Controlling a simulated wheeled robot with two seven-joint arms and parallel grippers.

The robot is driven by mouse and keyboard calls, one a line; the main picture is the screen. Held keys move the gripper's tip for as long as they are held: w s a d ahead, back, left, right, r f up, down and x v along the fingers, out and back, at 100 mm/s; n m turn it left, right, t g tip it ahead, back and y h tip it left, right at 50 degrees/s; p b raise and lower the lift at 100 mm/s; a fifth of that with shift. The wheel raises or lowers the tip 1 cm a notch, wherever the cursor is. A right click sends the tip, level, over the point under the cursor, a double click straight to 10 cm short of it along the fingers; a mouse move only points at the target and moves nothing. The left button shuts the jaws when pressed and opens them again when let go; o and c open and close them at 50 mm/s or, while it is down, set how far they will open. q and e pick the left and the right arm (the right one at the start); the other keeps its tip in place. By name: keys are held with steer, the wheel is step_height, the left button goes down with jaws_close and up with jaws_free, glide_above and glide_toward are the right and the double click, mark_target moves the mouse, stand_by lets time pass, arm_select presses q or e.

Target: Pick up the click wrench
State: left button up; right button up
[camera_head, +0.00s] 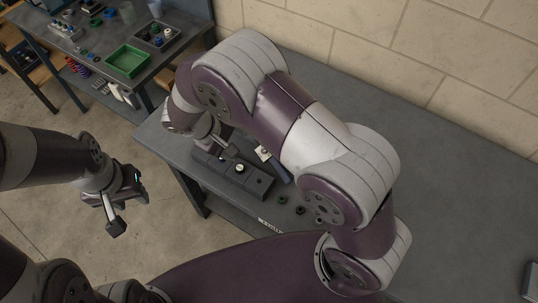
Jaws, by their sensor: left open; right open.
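A long tool with a dark blue handle (279,171) lies on the grey table behind the dark block; it may be the click wrench, but my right arm hides part of that area. My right gripper (224,147) is open above the dark block (232,174), to the left of the blue handle, and seems apart from it. My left gripper (118,210) is open and empty, over the floor to the left of the table.
The dark block holds small round parts. The table's right part is mostly clear. A brick wall (400,50) stands behind. A green tray (127,61) is on another table.

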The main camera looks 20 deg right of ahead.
steer(key=d+r+m+h, duration=0.1)
steer(key=m, duration=0.3)
steer(key=m+b, duration=0.2)
steer(key=b, duration=0.2)
glide_toward(263, 152)
steer(key=x, duration=0.2)
steer(key=p+x, duration=0.3)
steer(key=x, duration=0.4)
steer(key=shift+d+p, duration=0.2)
steer(key=shift+p, duration=0.1)
steer(key=shift+w+d+f, duration=0.1)
steer(key=shift+f, duration=0.15)
steer(key=shift+r, duration=0.1)
jaws_close()
steer(key=shift+r, duration=0.2)
steer(key=r, duration=0.1)
steer(key=r+b, duration=0.2)
steer(key=r, duration=0.1)
steer(key=shift+s+d, duration=0.3)
steer(key=shift+s, duration=0.05)
steer(key=s+d+r+b, duration=0.1)
steer(key=s+d+r, duration=0.5)
steer(key=s+d, duration=0.1)
steer(key=shift+s+r+b, duration=0.25)
steer(key=shift+s+b, duration=0.15)
steer(key=shift+s, duration=0.15)
